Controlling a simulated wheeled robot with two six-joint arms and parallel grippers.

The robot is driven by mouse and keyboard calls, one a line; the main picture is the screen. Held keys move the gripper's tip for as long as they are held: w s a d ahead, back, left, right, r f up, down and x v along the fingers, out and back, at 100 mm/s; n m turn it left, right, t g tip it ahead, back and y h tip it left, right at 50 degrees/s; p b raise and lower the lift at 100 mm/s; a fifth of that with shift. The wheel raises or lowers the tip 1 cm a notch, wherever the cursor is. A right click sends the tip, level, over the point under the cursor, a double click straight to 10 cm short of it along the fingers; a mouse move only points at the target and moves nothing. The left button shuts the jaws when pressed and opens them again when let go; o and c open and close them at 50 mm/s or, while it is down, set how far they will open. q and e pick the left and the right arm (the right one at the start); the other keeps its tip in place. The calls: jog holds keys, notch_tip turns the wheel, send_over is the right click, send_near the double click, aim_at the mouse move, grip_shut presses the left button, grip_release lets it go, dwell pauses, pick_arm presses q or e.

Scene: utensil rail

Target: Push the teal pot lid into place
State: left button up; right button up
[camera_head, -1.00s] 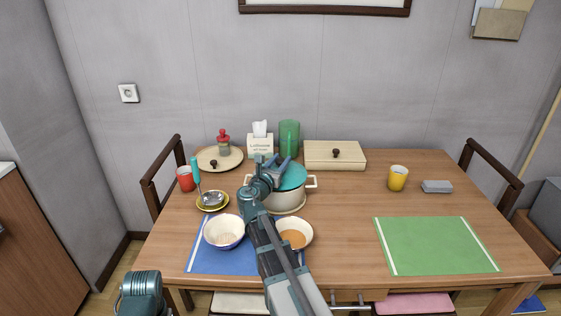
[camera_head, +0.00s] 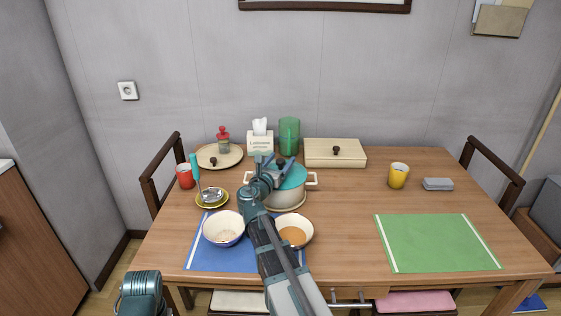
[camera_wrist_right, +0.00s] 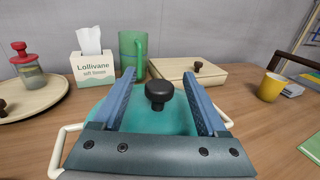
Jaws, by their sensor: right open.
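The teal pot lid (camera_head: 294,177) lies on top of a cream pot (camera_head: 287,195) with two side handles, left of the table's middle. I cannot tell whether it is fully seated. In the right wrist view the teal lid (camera_wrist_right: 180,122) carries a dark round knob (camera_wrist_right: 159,94). My right gripper (camera_head: 273,163) is open just above the lid. Its two blue fingers stand on either side of the knob, with gaps between. The gripper (camera_wrist_right: 160,95) hides the near part of the lid and pot in the wrist view. Only part of my left arm (camera_head: 140,292) shows, at lower left.
A tissue box (camera_head: 260,144), a green pitcher (camera_head: 289,137) and a wooden box (camera_head: 335,153) stand behind the pot. Bowls (camera_head: 223,229) and (camera_head: 293,231) stand in front on a blue mat. A yellow mug (camera_head: 398,176) is to the right, and the green mat (camera_head: 435,243) is bare.

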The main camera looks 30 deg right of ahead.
jog(key=shift+s+a, duration=0.1)
jog(key=v, duration=1.3)
jog(key=shift+s+a, duration=0.2)
jog(key=s+a+m+g+y+p, duration=0.5)
jog(key=s+a+m+p, duration=0.4)
jog(key=a, duration=0.4)
jog(key=s+a+r+m+g+y+p, duration=0.1)
jog(key=s+a+m+g+y+p, duration=0.5)
jog(key=s+a+m+y+p, duration=0.2)
jog(key=s+a+m+p, duration=0.2)
jog(key=a+m+p, duration=0.2)
jog(key=a+p, duration=0.1)
jog(key=shift+r+m+p, duration=0.25)
jog(key=shift+m+p, duration=0.05)
jog(key=shift+p, duration=0.4)
